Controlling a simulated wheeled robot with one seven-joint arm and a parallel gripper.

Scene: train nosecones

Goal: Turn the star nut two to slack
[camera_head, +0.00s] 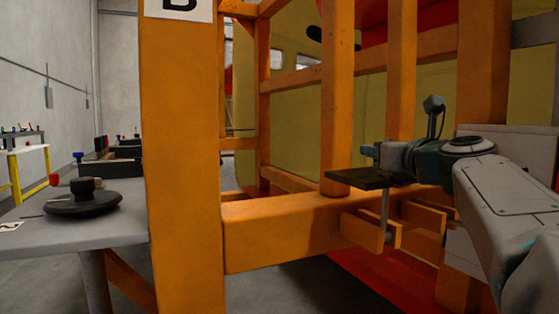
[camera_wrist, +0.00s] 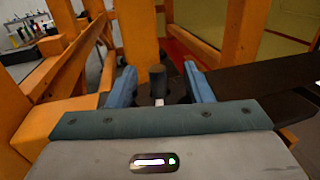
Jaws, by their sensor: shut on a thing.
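My gripper (camera_wrist: 160,90) is closed around a dark part between its two blue-grey fingers in the wrist view. I take this for the star nut (camera_wrist: 177,90), with a short dark upright cylinder (camera_wrist: 157,74) at its middle and a small pale piece in front. Its star outline is mostly hidden by the fingers. In the head view my gripper (camera_head: 376,157) is just above a dark flat plate (camera_head: 352,182) on the orange frame. A vertical rod (camera_head: 386,213) runs down below the plate. The nut itself is hidden there, and no number on it is visible.
Orange frame posts (camera_head: 180,160) and a lower beam (camera_head: 285,232) stand close around the gripper. A yellow-green panel (camera_head: 290,120) is behind them. A grey table (camera_head: 115,225) at left carries a dark round disc with a knob (camera_head: 82,200).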

